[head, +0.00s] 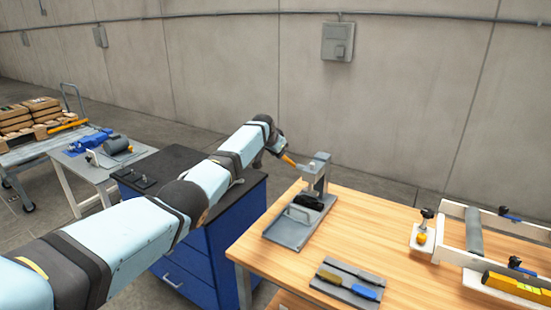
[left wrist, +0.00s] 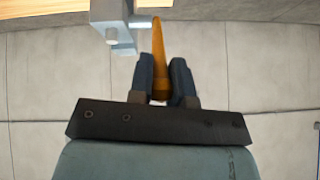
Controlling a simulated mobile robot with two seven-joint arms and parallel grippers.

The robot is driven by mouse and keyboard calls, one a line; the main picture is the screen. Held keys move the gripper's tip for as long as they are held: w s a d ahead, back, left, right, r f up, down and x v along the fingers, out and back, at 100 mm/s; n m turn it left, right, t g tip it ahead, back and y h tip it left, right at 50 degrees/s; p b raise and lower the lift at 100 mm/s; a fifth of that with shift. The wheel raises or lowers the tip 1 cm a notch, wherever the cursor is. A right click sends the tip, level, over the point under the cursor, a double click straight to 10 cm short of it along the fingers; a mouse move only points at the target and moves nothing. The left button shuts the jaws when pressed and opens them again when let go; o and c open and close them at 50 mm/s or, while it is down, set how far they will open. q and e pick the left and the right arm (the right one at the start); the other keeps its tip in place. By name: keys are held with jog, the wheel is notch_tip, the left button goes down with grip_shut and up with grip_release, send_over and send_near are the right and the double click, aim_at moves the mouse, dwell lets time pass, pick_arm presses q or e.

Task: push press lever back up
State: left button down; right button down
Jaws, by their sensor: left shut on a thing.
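The grey press (head: 316,172) stands upright on a grey base plate (head: 290,230) at the left part of the wooden table. Its orange lever (head: 289,161) slants up and left from the press head. My left gripper (head: 276,151) is at the lever's outer end; its fingers are small in the head view. In the left wrist view my left gripper (left wrist: 163,82) is shut on the orange lever (left wrist: 158,50), which runs between its two dark fingers. The press head (left wrist: 112,22) shows beside it. My right gripper is not in view.
A black part (head: 308,202) sits under the press head. A grey tray (head: 347,281) with yellow and blue-handled tools lies at the wooden table's (head: 380,228) front. A roller fixture (head: 474,235) stands at right. A blue cabinet (head: 190,258) is left of the table.

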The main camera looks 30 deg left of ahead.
pick_arm(q)
jog(key=shift+w+r, duration=0.25)
jog(key=shift+r, duration=0.15)
jog(key=c, duration=1.1)
grip_release()
jog(key=shift+f, duration=0.15)
jog(key=shift+s+r, duration=0.15)
jog(key=shift+r, duration=0.15)
jog(key=b+v, duration=0.1)
jog(key=v, duration=1.2)
jog(key=shift+r, duration=0.15)
jog(key=shift+d, duration=0.1)
